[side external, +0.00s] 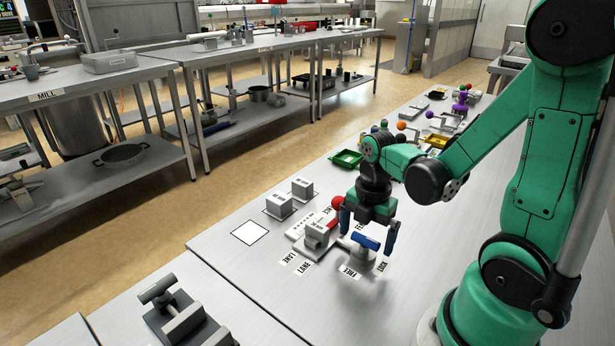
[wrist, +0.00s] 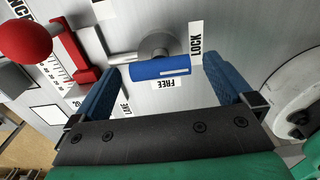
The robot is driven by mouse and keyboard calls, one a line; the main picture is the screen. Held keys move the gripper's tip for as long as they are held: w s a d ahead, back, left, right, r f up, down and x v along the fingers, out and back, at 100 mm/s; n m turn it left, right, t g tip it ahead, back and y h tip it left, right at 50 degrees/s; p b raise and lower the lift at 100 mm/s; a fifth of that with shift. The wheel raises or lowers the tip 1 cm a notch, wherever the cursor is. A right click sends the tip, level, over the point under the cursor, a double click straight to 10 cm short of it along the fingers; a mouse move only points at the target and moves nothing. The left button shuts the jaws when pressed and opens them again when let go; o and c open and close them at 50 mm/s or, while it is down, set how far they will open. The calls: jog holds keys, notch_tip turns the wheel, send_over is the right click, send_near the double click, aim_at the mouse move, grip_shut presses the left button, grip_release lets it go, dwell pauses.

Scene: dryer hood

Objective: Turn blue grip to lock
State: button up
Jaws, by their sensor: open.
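The blue grip (side external: 365,241) is a short cylinder on a grey metal fitting on the worktop. In the wrist view the blue grip (wrist: 160,70) lies beside the FREE label (wrist: 168,84), below a round grey hub (wrist: 157,45). The LOCK label (wrist: 196,42) is to its upper right; it also shows in the side view (side external: 382,267). My gripper (side external: 367,232) points down over the fitting, its blue fingers apart.
A red ball knob (wrist: 28,38) on a red slider (wrist: 75,50) stands close to the left finger in the wrist view. Grey blocks (side external: 303,188) and a white square (side external: 250,233) lie left.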

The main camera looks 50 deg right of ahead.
aim_at(366, 237)
jog(key=shift+r, duration=0.1)
jog(key=shift+r, duration=2.7)
jog(key=shift+w+a+r+m+t, duration=0.15)
jog(key=shift+w+a+m+t, duration=0.15)
jog(key=shift+m, duration=0.4)
jog(key=w+a+r+m+t, duration=0.4)
jog(key=a+m+t, duration=0.2)
jog(key=m, duration=1)
jog(key=shift+w+a+r+m+t, duration=0.2)
jog(key=shift+a+r+m+t, duration=0.15)
jog(key=shift+a, duration=0.85)
